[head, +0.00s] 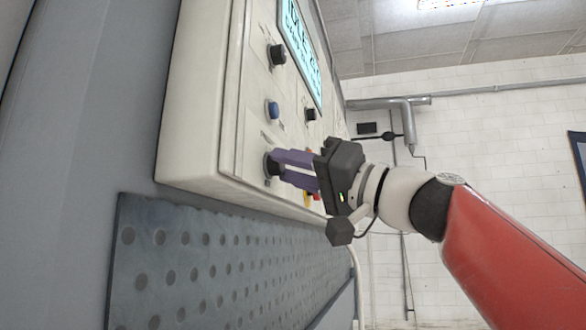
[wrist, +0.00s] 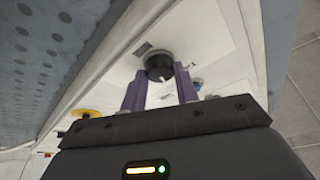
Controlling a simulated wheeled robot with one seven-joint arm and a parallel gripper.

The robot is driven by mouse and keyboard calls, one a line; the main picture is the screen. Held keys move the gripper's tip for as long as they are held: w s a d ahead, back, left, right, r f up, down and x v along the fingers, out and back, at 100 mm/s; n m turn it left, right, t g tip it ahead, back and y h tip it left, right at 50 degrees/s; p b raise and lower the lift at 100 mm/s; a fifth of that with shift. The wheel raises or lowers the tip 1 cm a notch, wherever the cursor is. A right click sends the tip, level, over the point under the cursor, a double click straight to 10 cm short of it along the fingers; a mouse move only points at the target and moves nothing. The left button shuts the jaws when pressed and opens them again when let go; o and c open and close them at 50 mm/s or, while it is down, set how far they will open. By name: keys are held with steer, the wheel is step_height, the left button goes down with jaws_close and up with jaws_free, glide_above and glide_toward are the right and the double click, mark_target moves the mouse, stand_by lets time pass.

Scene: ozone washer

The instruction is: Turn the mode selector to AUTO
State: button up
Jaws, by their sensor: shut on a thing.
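The mode selector, taken to be the black round knob (head: 267,164) at the lower edge of the pale control panel (head: 240,110), is partly hidden by my fingers in the head view. It shows more clearly in the wrist view (wrist: 158,64), with a small dark label beside it. My gripper (head: 275,162) has its two purple fingers shut on this knob, one on each side; the gripper also shows in the wrist view (wrist: 160,73). The panel's lettering is too small to read, so I cannot tell which position the knob points to.
A blue button (head: 272,109), two other black knobs (head: 278,55) (head: 311,114) and a lit display (head: 300,45) are on the panel. A yellow-ringed red button (head: 308,199) is close to my fingers. A perforated grey plate (head: 200,260) adjoins the panel.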

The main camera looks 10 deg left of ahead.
steer(key=o, duration=1)
steer(key=b+v, duration=0.3)
steer(key=v, duration=0.4)
steer(key=shift+d+f+b, duration=0.15)
steer(key=shift+d+b, duration=0.25)
